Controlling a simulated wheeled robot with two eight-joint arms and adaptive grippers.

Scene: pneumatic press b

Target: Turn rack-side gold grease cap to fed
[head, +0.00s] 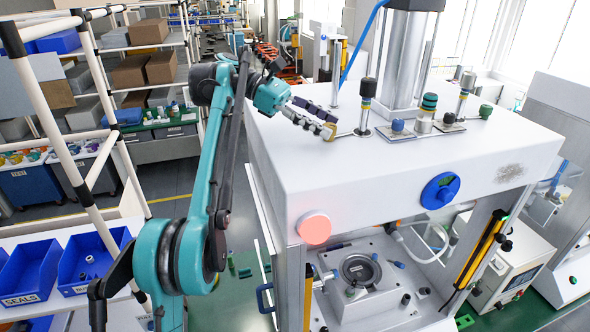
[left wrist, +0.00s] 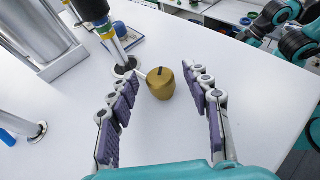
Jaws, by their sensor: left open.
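The gold grease cap (head: 329,132) sits on the white top of the press, near its left edge. In the left wrist view the gold cap (left wrist: 161,84) is upright, with a short dark mark on its top. My left gripper (head: 329,121) reaches in from the left, low over the press top. Its two purple-padded fingers are open, with the tips on either side of the cap. In the left wrist view a gap shows between the cap and each finger. In the head view the fingers partly hide the cap. My right gripper is not in view.
A black-and-banded post (head: 366,105) stands close to the right of the cap. A blue cap on a plate (head: 398,126), a green-banded stack (head: 427,112) and the large cylinder (head: 402,55) stand farther right. A tube rack (head: 95,150) stands at the left.

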